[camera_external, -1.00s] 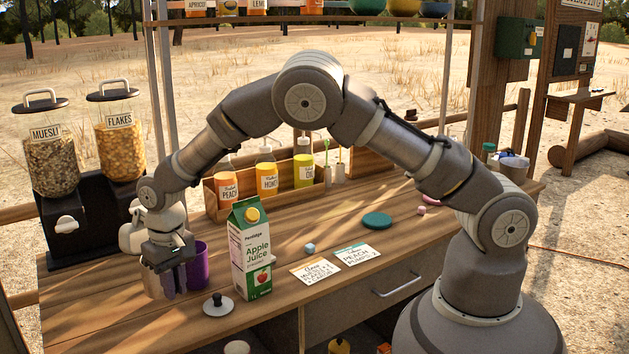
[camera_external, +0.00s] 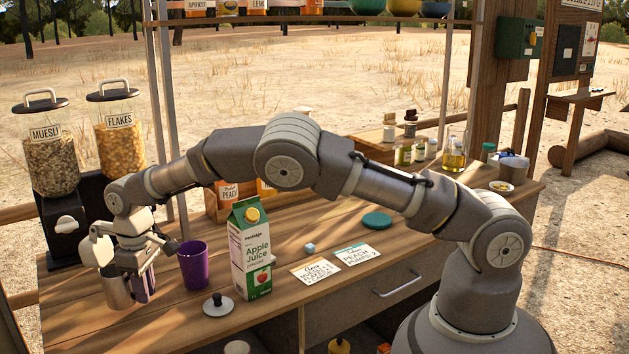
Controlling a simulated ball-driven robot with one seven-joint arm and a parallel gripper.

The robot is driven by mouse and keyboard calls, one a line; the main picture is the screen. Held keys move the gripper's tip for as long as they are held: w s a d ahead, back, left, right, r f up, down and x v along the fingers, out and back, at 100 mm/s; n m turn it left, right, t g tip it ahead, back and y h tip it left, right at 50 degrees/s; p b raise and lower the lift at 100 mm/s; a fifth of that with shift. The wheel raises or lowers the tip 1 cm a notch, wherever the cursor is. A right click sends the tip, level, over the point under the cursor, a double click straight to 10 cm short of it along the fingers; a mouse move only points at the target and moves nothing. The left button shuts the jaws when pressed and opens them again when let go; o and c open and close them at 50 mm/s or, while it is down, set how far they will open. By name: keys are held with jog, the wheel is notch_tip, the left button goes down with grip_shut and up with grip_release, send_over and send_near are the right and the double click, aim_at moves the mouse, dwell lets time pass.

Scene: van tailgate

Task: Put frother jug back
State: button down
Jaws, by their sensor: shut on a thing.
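The frother jug (camera_external: 117,291) is a metal cylinder at the far left end of the wooden counter. My gripper (camera_external: 142,289) is shut on it, coming from above, and the fingers partly cover its right side. The jug looks upright. I cannot tell whether its base touches the counter or hangs just above it. A purple cup (camera_external: 194,264) stands just right of my gripper, apart from it.
A green and white apple juice carton (camera_external: 250,252) and a round lid with a black knob (camera_external: 218,304) stand to the right. Two cereal dispensers (camera_external: 60,165) are behind. Cards (camera_external: 315,270) and a teal disc (camera_external: 377,220) lie on the counter (camera_external: 330,225).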

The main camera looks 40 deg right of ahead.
jog(key=shift+w+a, duration=0.75)
jog(key=shift+a, duration=0.05)
notch_tip(320, 180, down, 4)
jog(key=shift+r+b, duration=0.1)
jog(key=shift+b, duration=1)
jog(key=shift+r, duration=0.2)
jog(key=shift+f, duration=0.2)
jog(key=c, duration=1.1)
grip_release()
jog(key=shift+r, duration=0.1)
